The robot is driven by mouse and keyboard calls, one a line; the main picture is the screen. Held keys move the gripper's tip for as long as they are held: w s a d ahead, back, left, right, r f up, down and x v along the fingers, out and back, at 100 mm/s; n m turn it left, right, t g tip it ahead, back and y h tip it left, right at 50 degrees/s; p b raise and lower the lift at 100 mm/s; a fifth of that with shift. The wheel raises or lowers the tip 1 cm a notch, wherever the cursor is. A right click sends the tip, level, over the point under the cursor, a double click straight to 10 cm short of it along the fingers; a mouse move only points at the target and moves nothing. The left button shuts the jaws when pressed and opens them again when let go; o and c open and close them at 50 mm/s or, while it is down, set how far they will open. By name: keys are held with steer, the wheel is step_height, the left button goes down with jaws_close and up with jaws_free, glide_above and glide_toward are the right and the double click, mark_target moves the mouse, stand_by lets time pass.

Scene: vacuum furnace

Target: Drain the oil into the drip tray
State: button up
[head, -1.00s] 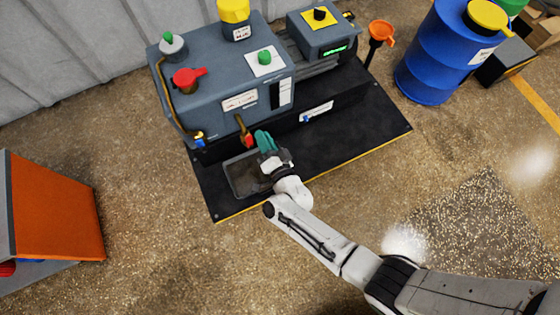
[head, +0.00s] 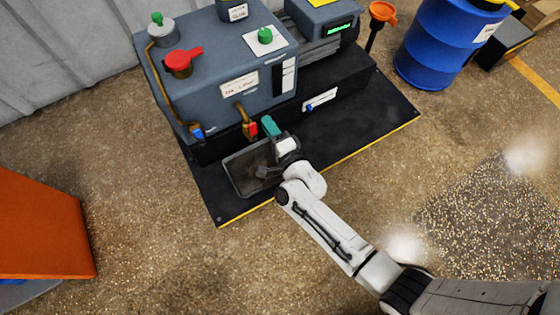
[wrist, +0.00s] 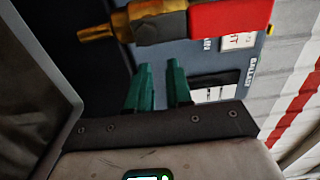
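The grey pump housing (head: 215,75) has a brass drain valve with a red handle (head: 252,130) low on its front face. In the wrist view the red handle (wrist: 230,18) and brass body (wrist: 160,27) lie across the top, beyond my fingertips. The dark drip tray (head: 236,186) sits on the black base below the valve, partly hidden by my wrist. My gripper (head: 269,126) is just right of the valve. In the wrist view its green fingers (wrist: 158,70) stand apart with nothing between them.
A second brass pipe with a blue end (head: 197,132) hangs at the housing's left corner. A red-capped port (head: 183,62) is on top. An orange funnel (head: 382,13) and blue drum (head: 440,45) stand right. An orange cabinet (head: 45,225) stands left. The front floor is open.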

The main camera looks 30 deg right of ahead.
steer(key=s+p, duration=0.3)
steer(key=s, duration=0.7)
steer(key=shift+s, duration=0.2)
